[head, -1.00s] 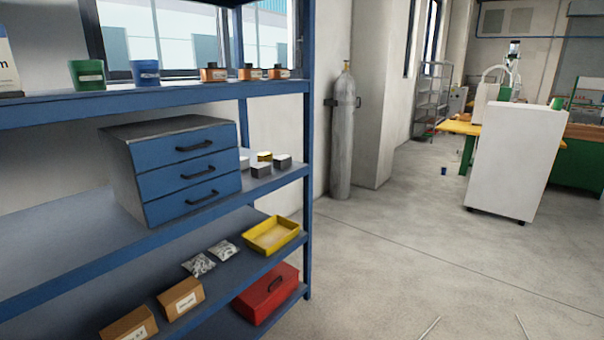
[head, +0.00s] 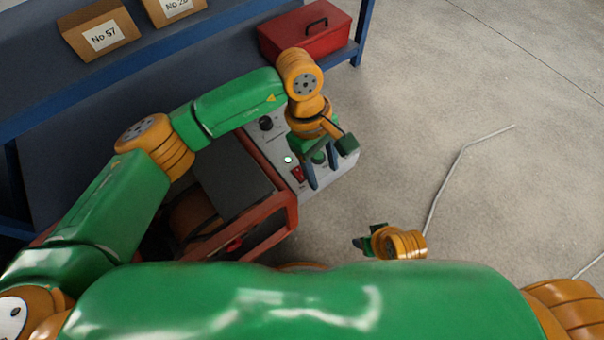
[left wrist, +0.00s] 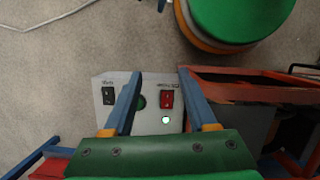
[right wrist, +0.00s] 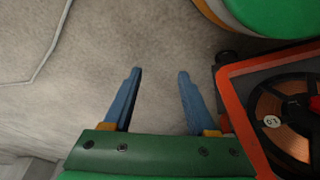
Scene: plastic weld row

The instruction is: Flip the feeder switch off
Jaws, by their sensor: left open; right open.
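The feeder has a red-orange frame (head: 285,215) and a light grey control panel (head: 345,172). On the panel are a red switch (head: 297,174), a small lit lamp (head: 287,160), a green knob (head: 318,157) and a black knob (head: 266,124). My right gripper (right wrist: 160,73) is open and empty above bare floor beside the feeder.
A blue shelf (head: 230,62) stands behind the feeder, holding a red toolbox (head: 305,32) and cardboard boxes (head: 98,35). A copper wire spool (right wrist: 285,117) sits inside the feeder frame. A thin grey rod or cable (head: 445,185) lies on the floor to the right. Floor there is otherwise clear.

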